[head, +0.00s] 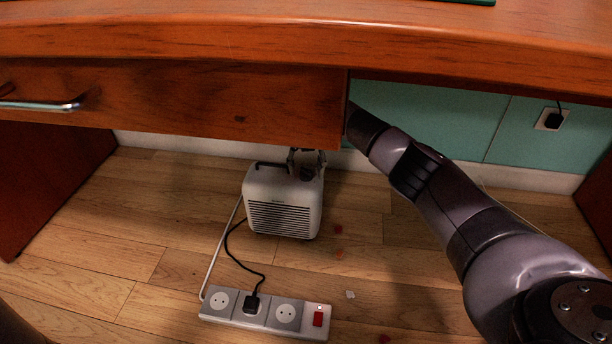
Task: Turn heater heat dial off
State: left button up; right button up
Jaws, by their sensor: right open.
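A small white heater (284,204) with a dark slatted front grille stands on the wooden floor under the desk. A dark knob, likely the heat dial (307,174), shows on its top at the right. My right gripper (306,162) is at the heater's top, with its fingers around or just beside the dial; I cannot tell if they touch it. It is open. The drawer hides its upper part and wrist. My right arm reaches in from the lower right and passes behind the drawer. My left gripper is not in view.
The desk top (300,35) and drawer (190,103) overhang the heater closely. A power strip (265,314) with a black plug and red switch lies in front, with cables running toward the heater. Small scraps lie on the floor to the right.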

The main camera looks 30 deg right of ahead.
jog(key=shift+f, duration=0.15)
jog(key=shift+c, duration=0.3)
jog(key=c, duration=1.1)
